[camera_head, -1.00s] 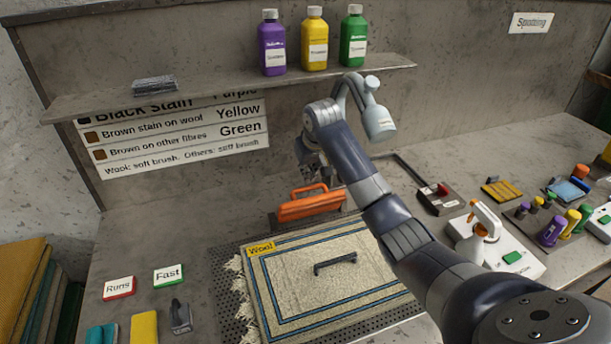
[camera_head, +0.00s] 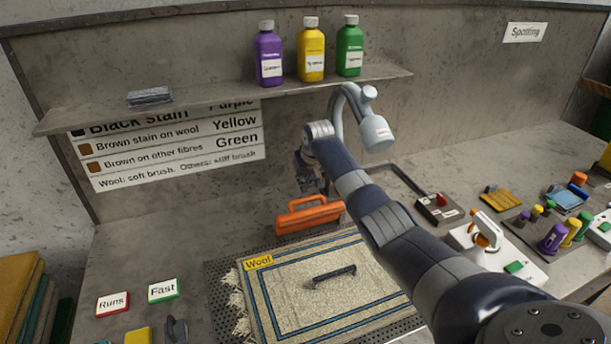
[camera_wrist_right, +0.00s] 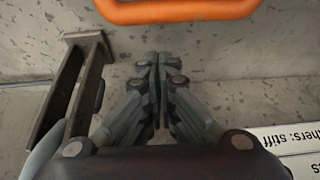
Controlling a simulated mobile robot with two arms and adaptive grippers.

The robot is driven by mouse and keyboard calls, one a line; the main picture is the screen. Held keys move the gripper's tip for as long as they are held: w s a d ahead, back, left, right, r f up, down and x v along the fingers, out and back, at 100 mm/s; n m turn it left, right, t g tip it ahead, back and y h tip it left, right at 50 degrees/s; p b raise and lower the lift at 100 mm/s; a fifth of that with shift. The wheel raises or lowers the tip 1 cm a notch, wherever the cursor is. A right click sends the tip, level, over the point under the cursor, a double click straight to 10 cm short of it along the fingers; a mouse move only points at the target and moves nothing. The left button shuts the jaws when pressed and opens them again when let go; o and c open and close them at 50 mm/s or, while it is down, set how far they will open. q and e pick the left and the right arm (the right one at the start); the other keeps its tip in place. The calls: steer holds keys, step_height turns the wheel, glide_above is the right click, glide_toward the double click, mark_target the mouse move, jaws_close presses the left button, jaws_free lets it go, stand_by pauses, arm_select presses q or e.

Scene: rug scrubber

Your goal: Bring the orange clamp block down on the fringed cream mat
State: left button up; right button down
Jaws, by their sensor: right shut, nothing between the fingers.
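The orange clamp block (camera_head: 308,217) stands at the back edge of the fringed cream mat (camera_head: 295,292), with its loop handle on top. The mat lies flat on a dark perforated board, with blue border lines and a yellow "Wool" tag. My right gripper (camera_head: 312,184) is behind and above the clamp block, apart from it. In the right wrist view my fingers (camera_wrist_right: 158,62) are shut and empty, and the orange handle (camera_wrist_right: 180,10) crosses the top edge. My left gripper is out of view.
A dark bar-shaped piece (camera_head: 334,275) lies on the mat. A grey lamp-like head (camera_head: 375,132) hangs close to my right arm. A shelf (camera_head: 225,92) with bottles is above. Colored bottles and a white device (camera_head: 478,240) stand at the right.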

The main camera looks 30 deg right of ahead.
steer(key=shift+s+a+r+p, duration=0.15)
steer(key=shift+s+p, duration=0.4)
steer(key=shift+s, duration=0.05)
steer(key=shift+s+a+r+p, duration=0.1)
steer(key=shift+s+a+p, duration=0.05)
steer(key=shift+s+p, duration=0.45)
steer(key=shift+s+a+r+p, duration=0.15)
steer(key=shift+s+p, duration=0.35)
steer(key=shift+s, duration=0.15)
